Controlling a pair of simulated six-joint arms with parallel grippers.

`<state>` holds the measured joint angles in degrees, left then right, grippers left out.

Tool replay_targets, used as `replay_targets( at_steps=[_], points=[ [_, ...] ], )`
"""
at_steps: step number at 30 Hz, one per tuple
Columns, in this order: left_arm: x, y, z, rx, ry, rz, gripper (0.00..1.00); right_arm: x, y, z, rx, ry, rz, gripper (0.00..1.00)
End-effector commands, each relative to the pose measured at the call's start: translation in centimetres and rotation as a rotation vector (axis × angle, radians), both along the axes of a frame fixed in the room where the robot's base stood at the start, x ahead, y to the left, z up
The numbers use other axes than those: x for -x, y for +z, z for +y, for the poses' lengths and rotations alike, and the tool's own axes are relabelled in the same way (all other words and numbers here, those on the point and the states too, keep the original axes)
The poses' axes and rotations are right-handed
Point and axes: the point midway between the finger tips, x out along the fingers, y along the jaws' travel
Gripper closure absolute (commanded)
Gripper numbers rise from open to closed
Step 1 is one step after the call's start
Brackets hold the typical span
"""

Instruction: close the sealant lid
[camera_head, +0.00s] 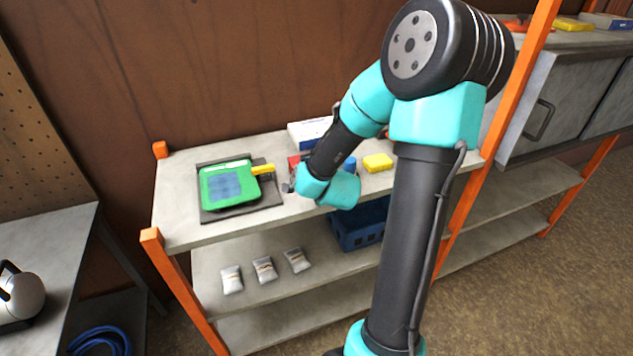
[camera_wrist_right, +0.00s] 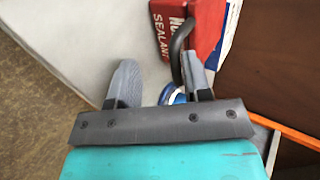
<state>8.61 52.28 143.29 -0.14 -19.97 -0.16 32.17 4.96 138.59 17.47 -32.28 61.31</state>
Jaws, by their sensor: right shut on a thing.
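The red sealant box (camera_wrist_right: 180,27), with white lettering, shows at the top of the right wrist view. In the head view only a small red part (camera_head: 293,163) shows beside my right forearm. A dark curved handle (camera_wrist_right: 176,53) reaches from the box to between the fingers of my right gripper (camera_wrist_right: 160,82), against the right finger. That gripper is shut on it, though the exact contact is unclear. In the head view my right gripper (camera_head: 289,187) is low over the shelf top, in front of the box. The lid's position is hard to make out. My left gripper is out of view.
A green device (camera_head: 229,184) with a yellow handle sits on a dark mat left of my gripper. A yellow block (camera_head: 377,162), a blue item (camera_head: 349,164) and a white box (camera_head: 308,133) stand near my forearm. An orange post (camera_head: 468,210) rises right of my arm.

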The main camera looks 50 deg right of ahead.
Motion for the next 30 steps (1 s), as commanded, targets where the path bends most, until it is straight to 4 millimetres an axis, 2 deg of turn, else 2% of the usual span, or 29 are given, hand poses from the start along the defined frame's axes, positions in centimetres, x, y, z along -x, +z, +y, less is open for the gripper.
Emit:
replay_targets(
  at_steps=[1, 14, 20, 30],
  points=[
    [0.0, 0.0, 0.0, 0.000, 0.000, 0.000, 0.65, 0.3, -0.5, 0.3, -0.012, 0.001, 0.011, 0.65],
    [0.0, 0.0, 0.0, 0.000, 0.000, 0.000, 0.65, 0.4, 0.0, 0.5, -0.007, 0.005, 0.008, 0.64],
    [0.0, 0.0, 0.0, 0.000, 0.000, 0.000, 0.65, 1.4, 0.9, 1.1, -0.005, 0.005, 0.005, 0.64],
    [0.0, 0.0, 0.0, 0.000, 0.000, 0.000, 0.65, 4.2, 3.5, 2.9, -0.001, 0.003, -0.001, 0.64]
  ],
)
